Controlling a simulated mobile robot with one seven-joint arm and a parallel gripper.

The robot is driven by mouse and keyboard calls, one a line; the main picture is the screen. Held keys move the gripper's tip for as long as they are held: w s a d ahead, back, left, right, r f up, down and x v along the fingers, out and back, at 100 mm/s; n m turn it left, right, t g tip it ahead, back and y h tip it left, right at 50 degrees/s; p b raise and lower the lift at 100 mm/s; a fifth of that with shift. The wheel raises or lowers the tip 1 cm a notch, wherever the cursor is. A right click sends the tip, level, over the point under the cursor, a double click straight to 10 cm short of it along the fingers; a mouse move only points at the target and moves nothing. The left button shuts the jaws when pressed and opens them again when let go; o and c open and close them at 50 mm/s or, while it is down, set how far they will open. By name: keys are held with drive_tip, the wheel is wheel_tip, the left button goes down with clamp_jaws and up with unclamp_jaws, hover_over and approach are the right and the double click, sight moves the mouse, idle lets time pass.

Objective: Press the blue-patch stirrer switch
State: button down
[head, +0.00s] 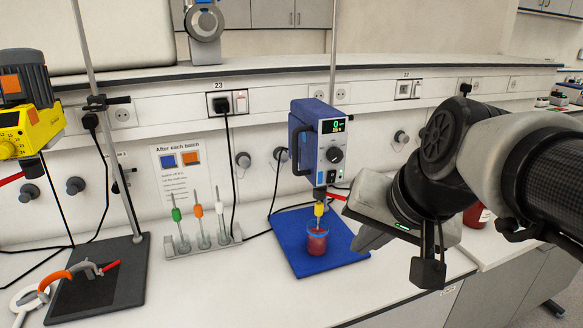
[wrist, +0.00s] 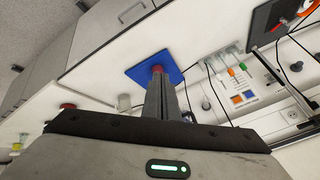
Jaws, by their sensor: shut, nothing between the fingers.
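The blue stirrer (head: 302,125) hangs on a stand rod above a blue mat (head: 290,240). Its front panel has a lit display reading 0, a black knob (head: 334,155) and small marks lower down. In the wrist view my closed fingers (wrist: 160,78) overlap the blue mat (wrist: 174,58); the stirrer's panel is not visible there.
A yellow stirrer (head: 32,128) with an orange patch is at left, over a dark stand base (head: 95,285). A rack (head: 200,244) holds upright stirring rods. A wall notice (head: 178,165) shows blue and orange squares. Cables run across the bench.

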drive_tip(key=w+d+r+m+t+b, duration=0.1)
drive_tip(key=w+d+m, duration=0.1)
drive_tip(key=w+m, duration=0.3)
drive_tip(key=w+d+r+m+t+y+b, duration=0.1)
drive_tip(key=w+m, duration=0.4)
drive_tip(key=w, duration=0.6)
drive_tip(key=shift+d+r+t+y+b, duration=0.3)
drive_tip(key=shift+d+r+t+b, duration=0.4)
drive_tip(key=shift+d+r, duration=0.05)
drive_tip(key=shift+f, duration=0.1)
approach(330, 176)
wheel_tip(330, 176, down, 3)
drive_tip(key=shift+w+a+f, duration=0.1)
drive_tip(key=shift+w+a, duration=0.15)
drive_tip(key=shift+w, duration=0.4)
drive_tip(key=shift+w+a, duration=0.25)
drive_tip(key=shift+w, duration=0.45)
drive_tip(key=shift+w+a+f, duration=0.1)
drive_tip(key=shift+w+a, duration=0.1)
drive_tip(key=shift+w, duration=0.45)
